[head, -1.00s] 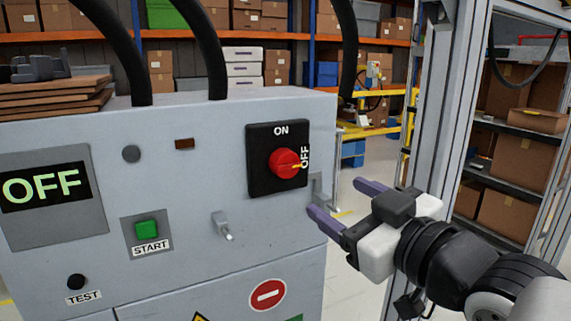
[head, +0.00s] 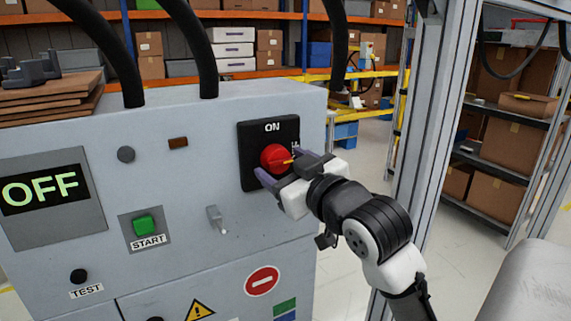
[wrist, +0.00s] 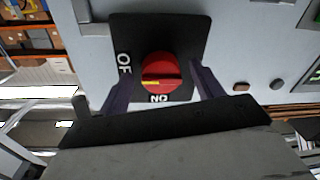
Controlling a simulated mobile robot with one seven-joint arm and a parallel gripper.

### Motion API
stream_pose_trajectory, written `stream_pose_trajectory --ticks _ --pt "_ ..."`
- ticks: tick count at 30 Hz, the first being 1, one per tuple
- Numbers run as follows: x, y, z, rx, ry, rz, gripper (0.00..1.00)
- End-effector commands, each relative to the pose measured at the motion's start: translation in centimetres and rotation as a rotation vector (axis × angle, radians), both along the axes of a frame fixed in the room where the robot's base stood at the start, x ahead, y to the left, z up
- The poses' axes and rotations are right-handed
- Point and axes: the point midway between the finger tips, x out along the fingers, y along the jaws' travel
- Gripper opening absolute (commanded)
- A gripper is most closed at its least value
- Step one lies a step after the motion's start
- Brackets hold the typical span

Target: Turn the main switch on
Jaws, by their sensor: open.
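The main switch is a red round knob (head: 276,158) on a black square plate (head: 256,135), on the upper right of the grey cabinet's front. Its yellow mark points right, toward the OFF label, which my gripper partly hides in the head view. ON is printed at the plate's top. My gripper (head: 286,166) is open in front of the plate, its purple fingers reaching toward the knob. In the wrist view the red knob (wrist: 161,72) lies between the two spread fingers; I cannot tell whether they touch it. The display (head: 43,190) reads OFF.
The cabinet face also has a green START button (head: 144,225), a black TEST button (head: 79,276) and a small metal latch (head: 217,219) below the switch. A metal frame post (head: 415,130) stands right of the cabinet. Black cables (head: 199,50) rise from its top.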

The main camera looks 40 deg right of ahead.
Motion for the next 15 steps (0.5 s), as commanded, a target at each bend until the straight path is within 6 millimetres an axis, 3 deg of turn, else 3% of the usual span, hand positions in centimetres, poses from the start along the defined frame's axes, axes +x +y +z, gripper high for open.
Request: stream_pose_trajectory --ticks 4,12,15 --pt "-0.01 0.01 -0.01 0.000 0.000 0.000 0.65" --pt "-0.03 0.01 -0.01 0.000 0.000 0.001 0.29" --pt "-0.03 0.02 -0.01 0.000 0.000 0.001 0.21"
